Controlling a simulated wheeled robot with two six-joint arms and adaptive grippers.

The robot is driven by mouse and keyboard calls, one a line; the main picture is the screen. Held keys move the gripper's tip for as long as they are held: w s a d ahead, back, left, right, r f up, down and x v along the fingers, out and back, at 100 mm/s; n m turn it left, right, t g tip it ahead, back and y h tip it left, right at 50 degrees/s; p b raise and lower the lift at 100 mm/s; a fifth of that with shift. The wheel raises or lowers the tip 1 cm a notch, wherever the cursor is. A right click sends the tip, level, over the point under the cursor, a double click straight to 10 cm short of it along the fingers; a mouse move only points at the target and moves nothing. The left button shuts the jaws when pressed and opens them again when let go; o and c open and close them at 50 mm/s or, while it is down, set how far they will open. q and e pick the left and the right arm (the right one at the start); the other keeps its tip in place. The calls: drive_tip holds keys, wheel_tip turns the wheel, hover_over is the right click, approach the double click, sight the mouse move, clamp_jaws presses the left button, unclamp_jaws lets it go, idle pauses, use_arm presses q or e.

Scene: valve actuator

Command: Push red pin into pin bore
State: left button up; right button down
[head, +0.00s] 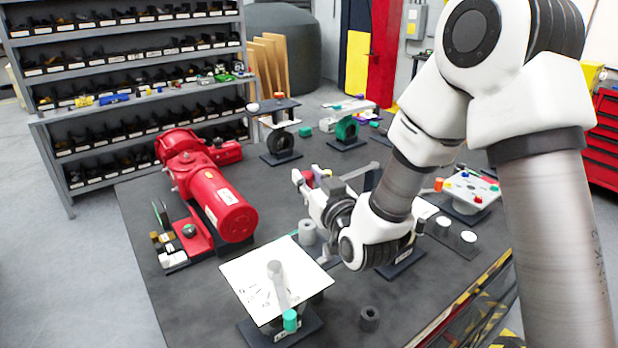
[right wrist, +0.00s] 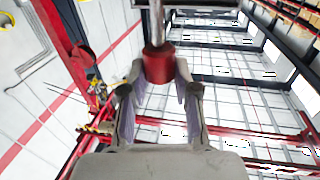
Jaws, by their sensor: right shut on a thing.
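My right gripper (head: 310,178) reaches over the middle of the table, with its fingers pointing away from me. It is shut on the red pin, whose red end (right wrist: 158,65) sits between the two fingers in the right wrist view (right wrist: 158,95). A bare metal shaft runs from the red end up to a grey metal part (right wrist: 190,4) at the top edge. I cannot tell whether the shaft is inside a bore. In the head view only a small patch of red shows between the fingers (head: 309,181). The pin bore is not clearly visible. My left gripper is out of view.
A large red actuator (head: 215,195) lies on the table's left. Valve stands (head: 281,145) are at the back, and a white board with coloured pegs (head: 472,190) is at right.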

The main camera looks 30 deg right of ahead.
wheel_tip(320, 180, down, 4)
drive_tip(key=b, duration=0.2)
drive_tip(key=shift+r+b, duration=0.2)
drive_tip(key=shift+b, duration=0.1)
drive_tip(key=shift+f+b, duration=0.3)
drive_tip(key=shift+f, duration=0.05)
drive_tip(key=shift+s, duration=0.1)
drive_tip(key=shift+b, duration=0.4)
idle(0.8)
drive_tip(key=shift+f+b, duration=1)
drive_tip(key=shift+f, duration=0.05)
drive_tip(key=shift+r, duration=0.1)
drive_tip(key=shift+r+p, duration=0.6)
drive_tip(key=shift+r, duration=0.15)
